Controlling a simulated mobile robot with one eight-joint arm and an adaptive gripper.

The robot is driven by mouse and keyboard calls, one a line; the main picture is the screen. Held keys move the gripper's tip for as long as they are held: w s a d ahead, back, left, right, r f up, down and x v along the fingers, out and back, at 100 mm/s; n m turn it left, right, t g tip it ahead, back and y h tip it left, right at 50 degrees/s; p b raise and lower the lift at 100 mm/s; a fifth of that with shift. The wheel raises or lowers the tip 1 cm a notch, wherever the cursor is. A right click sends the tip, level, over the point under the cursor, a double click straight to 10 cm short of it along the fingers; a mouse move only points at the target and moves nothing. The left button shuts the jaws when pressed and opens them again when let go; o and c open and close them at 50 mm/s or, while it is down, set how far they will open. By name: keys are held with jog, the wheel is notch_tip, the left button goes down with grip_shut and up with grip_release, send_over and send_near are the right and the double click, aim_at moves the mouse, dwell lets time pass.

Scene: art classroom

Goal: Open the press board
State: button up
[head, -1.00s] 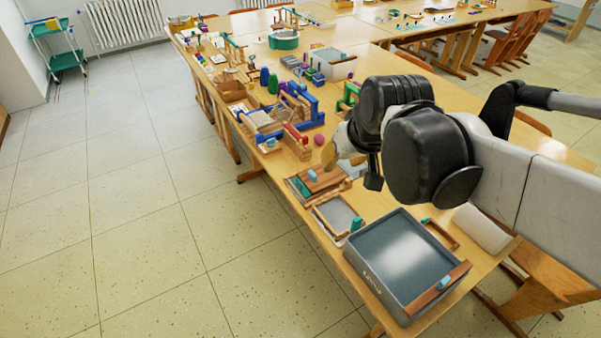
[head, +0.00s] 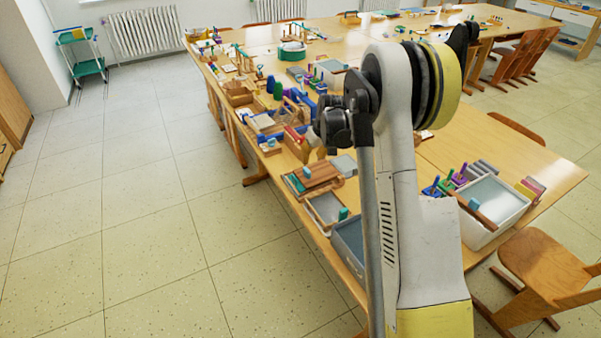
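A wooden press board (head: 322,176) seems to be the brown board lying near the left edge of the front table. A small light-blue piece (head: 306,172) stands on it, and a teal strip (head: 294,184) shows at its left side. I cannot tell whether its top board is raised. My gripper is not clearly visible; the dark end joints of my arm hang above and slightly right of the board, apart from it in the picture.
A framed grey screen (head: 325,208) and a grey tray (head: 350,245), partly behind my arm, lie nearer. Blue and red tools (head: 293,138) crowd the table beyond. A white tub (head: 492,212) stands at right beside a chair (head: 545,265). Floor at left is clear.

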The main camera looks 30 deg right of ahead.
aim_at(307, 170)
jog(key=b+x, duration=0.3)
jog(key=x, duration=0.7)
jog(key=shift+w+f, duration=0.15)
jog(key=shift+w, duration=0.05)
grip_shut()
